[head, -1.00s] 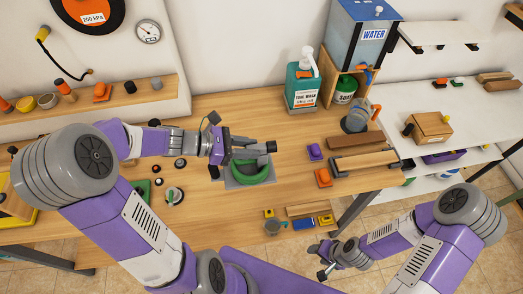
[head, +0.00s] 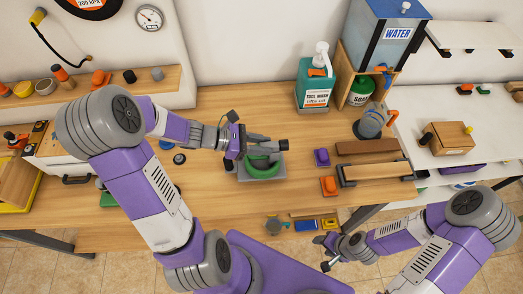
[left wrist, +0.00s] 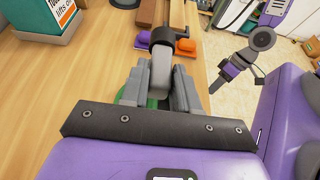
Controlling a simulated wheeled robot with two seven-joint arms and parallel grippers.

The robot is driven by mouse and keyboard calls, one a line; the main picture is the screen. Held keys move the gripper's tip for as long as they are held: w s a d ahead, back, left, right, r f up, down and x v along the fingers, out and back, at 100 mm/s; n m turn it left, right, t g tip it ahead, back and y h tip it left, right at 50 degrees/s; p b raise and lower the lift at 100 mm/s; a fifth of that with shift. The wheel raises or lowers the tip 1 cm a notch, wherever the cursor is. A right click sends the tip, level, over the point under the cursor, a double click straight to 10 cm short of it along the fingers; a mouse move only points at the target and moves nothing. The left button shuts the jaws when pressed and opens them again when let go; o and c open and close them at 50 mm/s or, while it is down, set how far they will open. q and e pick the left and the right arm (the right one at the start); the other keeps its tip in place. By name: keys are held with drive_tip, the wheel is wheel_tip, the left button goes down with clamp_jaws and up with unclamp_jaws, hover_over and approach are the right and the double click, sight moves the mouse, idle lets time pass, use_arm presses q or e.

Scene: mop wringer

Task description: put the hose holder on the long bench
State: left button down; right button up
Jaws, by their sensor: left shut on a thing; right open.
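The hose holder (head: 279,172) is a grey plate with a green hose ring (head: 262,171) and a grey bar ending in a dark knob (head: 282,143). My left gripper (head: 262,147) is shut on its bar. In the left wrist view the grey bar and dark knob (left wrist: 168,36) stand between the fingers of my left gripper (left wrist: 158,90), with a bit of green hose below. The holder is over the wooden long bench (head: 225,205); I cannot tell whether it touches it. My right gripper (head: 330,252) is open and empty, beyond the bench's front edge.
A purple block (head: 321,156), an orange block (head: 328,186) and wooden bars (head: 366,147) lie right of the holder. Bare bench shows in front of the holder.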

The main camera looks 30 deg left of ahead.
use_arm(q)
drive_tip(key=shift+f, duration=1.25)
drive_tip(key=shift+b, duration=0.3)
drive_tip(key=shift+f, duration=0.2)
drive_tip(key=c, duration=0.8)
unclamp_jaws()
drive_tip(key=shift+c, duration=0.2)
drive_tip(key=shift+r, duration=0.1)
drive_tip(key=shift+a+r, duration=0.15)
drive_tip(key=shift+r, duration=0.05)
drive_tip(key=p+v, duration=0.2)
drive_tip(key=v, duration=0.9)
drive_tip(key=shift+s+a+r, duration=0.1)
drive_tip(key=shift+s+a, duration=0.15)
drive_tip(key=shift+a, duration=0.05)
